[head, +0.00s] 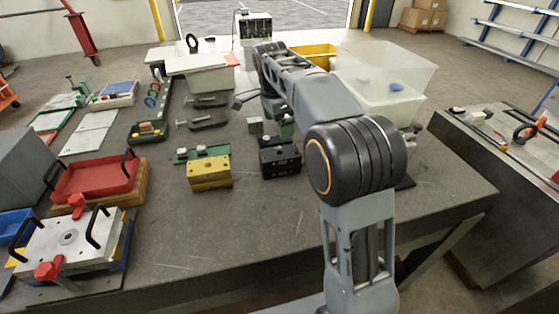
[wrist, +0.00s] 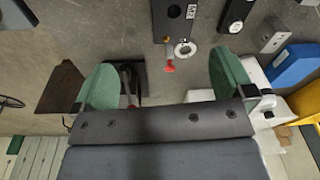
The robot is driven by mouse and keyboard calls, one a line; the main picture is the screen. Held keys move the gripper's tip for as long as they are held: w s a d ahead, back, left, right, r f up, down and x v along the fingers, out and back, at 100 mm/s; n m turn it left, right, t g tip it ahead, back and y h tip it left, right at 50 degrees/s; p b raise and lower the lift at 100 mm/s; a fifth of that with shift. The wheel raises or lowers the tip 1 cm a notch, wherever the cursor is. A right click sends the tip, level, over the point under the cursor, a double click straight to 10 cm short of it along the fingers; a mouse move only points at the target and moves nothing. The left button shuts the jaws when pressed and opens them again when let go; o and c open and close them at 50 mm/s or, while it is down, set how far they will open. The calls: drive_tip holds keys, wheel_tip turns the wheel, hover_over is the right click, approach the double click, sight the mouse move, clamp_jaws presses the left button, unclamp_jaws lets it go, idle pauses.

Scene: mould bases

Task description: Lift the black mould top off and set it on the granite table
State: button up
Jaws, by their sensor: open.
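A black mould block (head: 280,160) stands on the dark grey worktable (head: 230,240), just right of a yellow mould block (head: 210,173). Small fittings show on top of the black block; I cannot make out a seam between its top and base. My gripper (wrist: 165,80) shows in the wrist view with two green fingers spread wide and nothing clamped between them. In the head view my arm hides most of the gripper. A dark block with a metal ring (wrist: 178,25) lies beyond the fingers in the wrist view; I cannot tell which block it is.
A separate grey slab table (head: 465,150) stands at the right with tools on it. Translucent bins (head: 385,85) stand behind my arm. At left are a red tray (head: 95,180) and a silver plate (head: 70,240) with black handles. The worktable's front middle is clear.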

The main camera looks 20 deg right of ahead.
drive_tip(key=w+f+m, duration=0.1)
drive_tip(key=w+m, duration=0.1)
hover_over(280, 154)
drive_tip(key=s+a, duration=0.1)
wheel_tip(280, 154, down, 8)
drive_tip(key=shift+s+r+b, duration=0.15)
drive_tip(key=shift+b, duration=0.3)
drive_tip(key=shift+d+f+p, duration=0.15)
drive_tip(key=shift+d+f, duration=0.05)
drive_tip(key=shift+f, duration=1.4)
drive_tip(key=shift+d+f+p, duration=0.15)
drive_tip(key=shift+f, duration=1.4)
drive_tip(key=shift+c, duration=0.3)
drive_tip(key=c, duration=1.3)
drive_tip(key=shift+w+r, duration=0.1)
drive_tip(key=shift+w, duration=0.1)
drive_tip(key=shift+c, duration=0.5)
drive_tip(key=shift+r, duration=0.1)
